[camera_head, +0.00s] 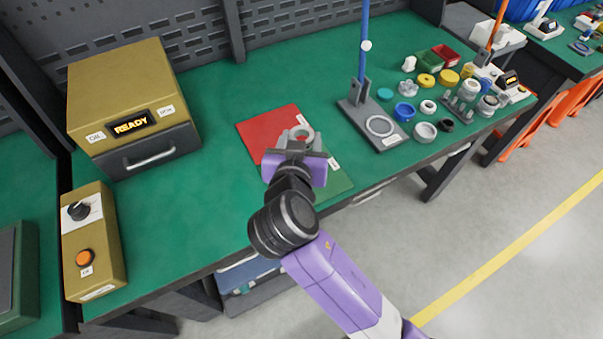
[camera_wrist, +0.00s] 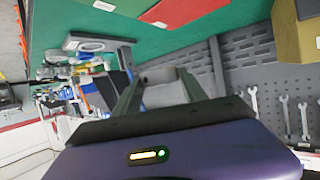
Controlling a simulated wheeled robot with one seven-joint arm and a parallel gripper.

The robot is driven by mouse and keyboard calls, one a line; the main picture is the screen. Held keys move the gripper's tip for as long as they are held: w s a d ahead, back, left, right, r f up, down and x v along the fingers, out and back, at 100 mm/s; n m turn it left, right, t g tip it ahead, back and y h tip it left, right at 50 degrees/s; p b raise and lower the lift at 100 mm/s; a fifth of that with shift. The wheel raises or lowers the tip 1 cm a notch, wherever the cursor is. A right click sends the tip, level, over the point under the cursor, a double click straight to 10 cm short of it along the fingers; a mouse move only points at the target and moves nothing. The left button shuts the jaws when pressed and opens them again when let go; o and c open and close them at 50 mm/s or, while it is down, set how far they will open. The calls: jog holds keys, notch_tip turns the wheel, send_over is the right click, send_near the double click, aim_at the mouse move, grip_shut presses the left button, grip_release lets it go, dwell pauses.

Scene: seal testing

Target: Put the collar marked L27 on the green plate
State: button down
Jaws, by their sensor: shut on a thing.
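My gripper (camera_head: 298,140) is shut on a pale grey collar (camera_head: 303,132) and holds it over the red plate (camera_head: 262,129), near that plate's front right part. The wrist view also shows the collar (camera_wrist: 165,92) between the two fingers (camera_wrist: 160,90). No marking on the collar can be read. The green plate (camera_head: 336,184) lies just in front of the red plate, partly hidden under my wrist. A white label sits at its right edge. No thing shows on its visible part.
A stand with a blue post and grey base (camera_head: 375,126) is right of the plates. Several rings, cups and small bins (camera_head: 432,58) crowd the bench's right end. A yellow box reading READY (camera_head: 128,90) and a control box (camera_head: 92,240) stand left. Bench between is clear.

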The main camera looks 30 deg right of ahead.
notch_tip(320, 180, down, 15)
jog(key=shift+r, duration=0.15)
dwell(0.5)
jog(key=c, duration=0.6)
grip_release()
jog(key=shift+c, duration=0.2)
jog(key=shift+s+a+r, duration=0.1)
jog(key=b+v, duration=0.1)
jog(key=v, duration=1)
jog(key=shift+s+a, duration=0.15)
jog(key=shift+s, duration=0.1)
jog(key=shift+r, duration=0.1)
